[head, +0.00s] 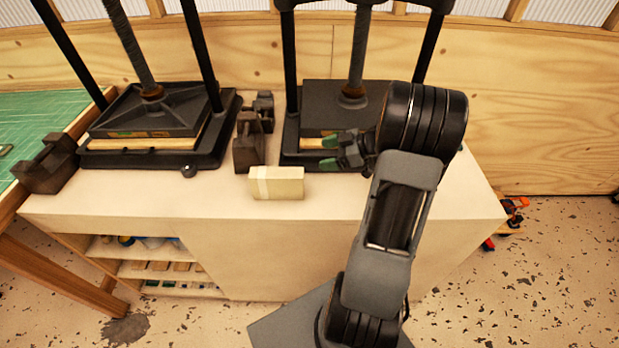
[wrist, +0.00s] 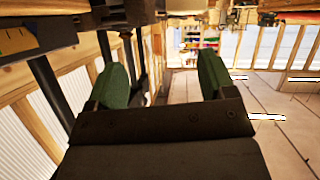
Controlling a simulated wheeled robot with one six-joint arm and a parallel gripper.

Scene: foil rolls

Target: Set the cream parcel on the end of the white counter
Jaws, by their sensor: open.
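The cream parcel (head: 277,183) is a small block with a paler band near its left end. It lies on the white counter (head: 230,225), near the middle of its length, in front of the gap between two presses. My gripper (head: 329,152) has green finger pads and points left in the head view. It is apart from the parcel, up and to the right of it in the picture, in front of the right press. Its fingers stand apart with nothing between them in the wrist view (wrist: 162,80). The parcel does not show in the wrist view.
A left press (head: 150,115) and a right press (head: 318,103) stand along the counter's back. Dark weights (head: 248,148) stand between them, and another (head: 47,165) is at the left end. The counter's front strip is mostly clear. A green mat (head: 40,115) is at left.

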